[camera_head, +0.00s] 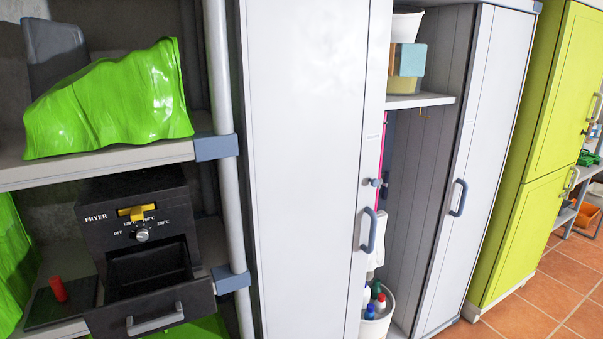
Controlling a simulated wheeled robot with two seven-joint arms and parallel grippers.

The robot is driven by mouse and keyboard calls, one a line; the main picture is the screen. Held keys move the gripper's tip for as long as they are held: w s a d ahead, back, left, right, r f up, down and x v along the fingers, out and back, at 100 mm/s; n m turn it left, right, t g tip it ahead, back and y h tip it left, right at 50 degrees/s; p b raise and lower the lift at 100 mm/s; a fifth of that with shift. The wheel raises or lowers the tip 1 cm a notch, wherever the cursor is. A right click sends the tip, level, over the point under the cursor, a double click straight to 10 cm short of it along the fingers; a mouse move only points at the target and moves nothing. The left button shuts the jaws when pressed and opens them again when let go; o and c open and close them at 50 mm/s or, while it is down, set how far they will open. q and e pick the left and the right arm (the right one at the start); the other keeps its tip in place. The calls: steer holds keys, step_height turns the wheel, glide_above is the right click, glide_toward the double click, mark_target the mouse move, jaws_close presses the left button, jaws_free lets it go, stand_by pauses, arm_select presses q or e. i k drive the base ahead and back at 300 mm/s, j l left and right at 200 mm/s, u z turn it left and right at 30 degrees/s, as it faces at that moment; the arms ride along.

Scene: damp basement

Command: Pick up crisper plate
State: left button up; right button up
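A black fryer (140,225) with a dial and a yellow lever stands on the middle shelf at the left. Its drawer (150,300) with a grey handle is pulled open towards me. The inside of the drawer looks dark, and I cannot make out a separate crisper plate in it. A flat dark plate-like piece (62,303) with a red upright part (58,289) lies on the shelf left of the fryer; I cannot tell whether it is the crisper plate. Neither of my grippers shows.
A bright green bag (110,100) lies on the upper shelf (95,170) above the fryer. A shelf post (222,120) stands just right of the fryer. A white cabinet (305,160) with an open section fills the middle. Tiled floor (545,300) is clear at the lower right.

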mark_target(60, 303)
steer(key=u, duration=1.55)
